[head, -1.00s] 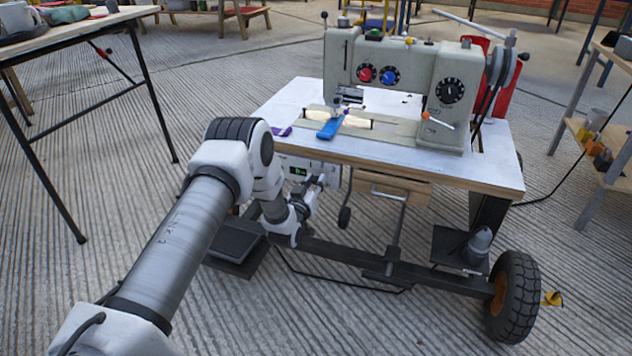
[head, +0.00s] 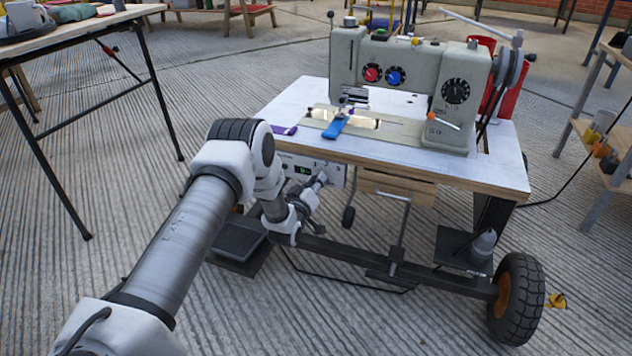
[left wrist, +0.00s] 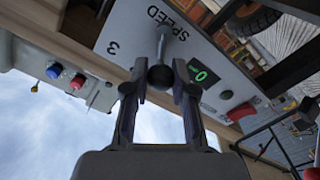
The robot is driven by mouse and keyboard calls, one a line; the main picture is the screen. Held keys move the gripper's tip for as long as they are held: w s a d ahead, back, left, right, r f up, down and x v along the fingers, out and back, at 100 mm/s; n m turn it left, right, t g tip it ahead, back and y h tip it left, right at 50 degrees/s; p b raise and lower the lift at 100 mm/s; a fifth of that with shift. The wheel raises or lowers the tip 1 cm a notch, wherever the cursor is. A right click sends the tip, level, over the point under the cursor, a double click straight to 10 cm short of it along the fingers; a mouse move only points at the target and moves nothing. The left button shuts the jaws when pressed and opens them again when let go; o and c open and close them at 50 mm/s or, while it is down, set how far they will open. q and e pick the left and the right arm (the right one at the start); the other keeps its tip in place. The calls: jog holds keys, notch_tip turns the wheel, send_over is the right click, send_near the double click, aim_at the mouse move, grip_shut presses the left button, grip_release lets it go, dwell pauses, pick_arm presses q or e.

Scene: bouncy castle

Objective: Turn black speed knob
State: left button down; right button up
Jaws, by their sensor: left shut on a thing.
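The black speed knob (left wrist: 160,77) is a dark ball on a short metal stem, below the word SPEED on a pale control panel (left wrist: 125,35) in the left wrist view. My left gripper (left wrist: 159,84) has its two fingers on either side of the ball and is shut on it. In the head view, the left gripper (head: 318,182) is at the front of the control panel (head: 332,173), under the machine table's front edge. The knob is too small to make out there. My right gripper is not in view.
The panel carries a green display reading 0 (left wrist: 200,75) and a red button (left wrist: 240,112). Above stands a grey sewing machine (head: 408,85) on a white tabletop (head: 495,165). A wheel (head: 517,298) is at the cart's right. Open floor lies in front.

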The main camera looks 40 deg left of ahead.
pick_arm(q)
jog(key=c, duration=0.9)
grip_release()
jog(key=shift+c, duration=0.2)
jog(key=v, duration=1.2)
